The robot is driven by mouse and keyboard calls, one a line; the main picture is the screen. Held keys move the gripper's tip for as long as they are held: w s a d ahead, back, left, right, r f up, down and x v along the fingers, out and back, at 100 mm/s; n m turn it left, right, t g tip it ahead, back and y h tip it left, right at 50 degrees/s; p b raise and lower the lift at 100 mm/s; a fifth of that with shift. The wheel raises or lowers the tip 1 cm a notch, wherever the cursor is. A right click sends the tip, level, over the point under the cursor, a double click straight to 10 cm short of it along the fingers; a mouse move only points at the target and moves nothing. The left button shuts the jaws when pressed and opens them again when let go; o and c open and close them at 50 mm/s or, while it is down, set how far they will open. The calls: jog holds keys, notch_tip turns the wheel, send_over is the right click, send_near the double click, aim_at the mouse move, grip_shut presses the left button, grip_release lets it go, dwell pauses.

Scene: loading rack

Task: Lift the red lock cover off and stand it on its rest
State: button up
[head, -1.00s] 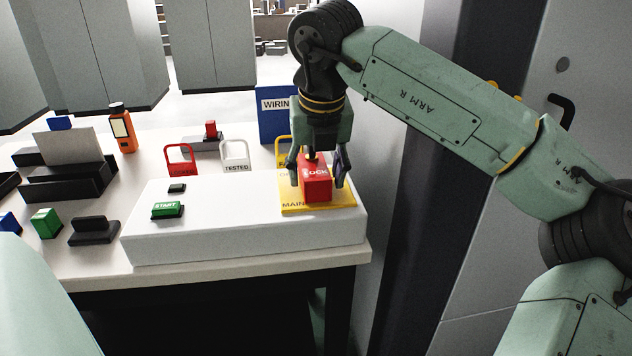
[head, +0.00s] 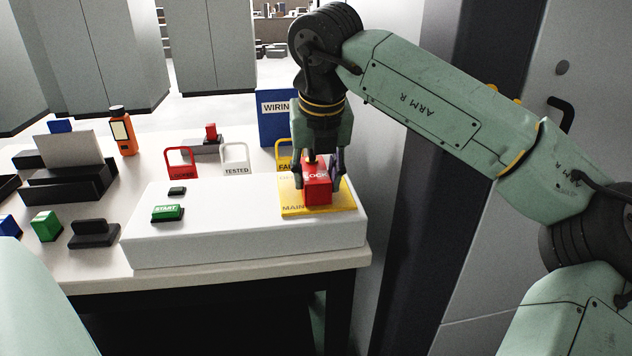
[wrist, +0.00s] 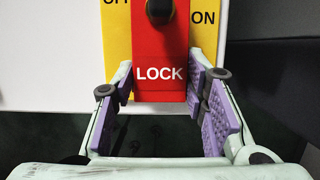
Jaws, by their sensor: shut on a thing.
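The red lock cover (head: 317,190) sits on the yellow plate (head: 341,207) at the right end of the white box. It also fills the upper middle of the wrist view (wrist: 160,55), with LOCK printed on it and a dark knob at its top. My gripper (head: 322,170) points down over the cover and is shut on it, one finger on each side. The purple finger pads also show in the wrist view (wrist: 165,95). The cover appears to be still down on the plate. I cannot tell for certain which object is the rest.
The white box (head: 240,230) carries a green START button (head: 167,212). Behind it stand a red padlock tag (head: 181,160), a white TESTED tag (head: 235,157) and a blue WIRING binder (head: 274,125). A dark stand with a small red piece (head: 211,131) is further back.

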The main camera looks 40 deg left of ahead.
aim_at(317, 177)
jog(key=c, duration=0.4)
jog(key=shift+r, duration=0.1)
jog(key=shift+r+p, duration=2.8)
jog(key=shift+r, duration=0.85)
